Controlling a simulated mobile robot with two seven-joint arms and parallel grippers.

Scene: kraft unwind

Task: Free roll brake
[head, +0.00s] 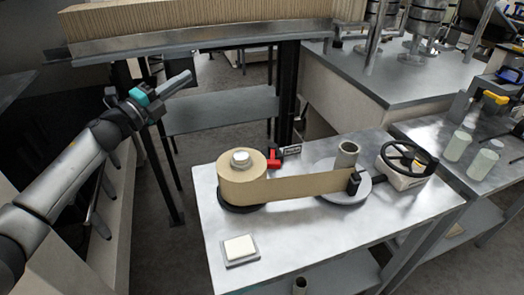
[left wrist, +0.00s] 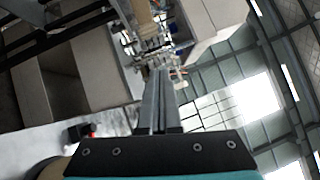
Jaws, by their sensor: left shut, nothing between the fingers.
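A kraft paper roll (head: 241,180) stands on a dark round base on the metal table, with a pale core on top. A red lever-like part (head: 274,158) with a black and white label sits on the table just behind the roll. I take it for the brake; the red part also shows in the left wrist view (left wrist: 92,130). My left gripper (head: 188,76) is shut and empty, raised to the left of and behind the table, well apart from the roll. Its closed fingers also show in the left wrist view (left wrist: 159,80). My right gripper is not in view.
The paper web (head: 310,186) runs from the roll to a take-up core (head: 346,155) with a black clip. A black handwheel (head: 403,158) stands to the right. A white pad (head: 239,248) lies at the front left. A shelf with corrugated stock (head: 190,22) is above the back.

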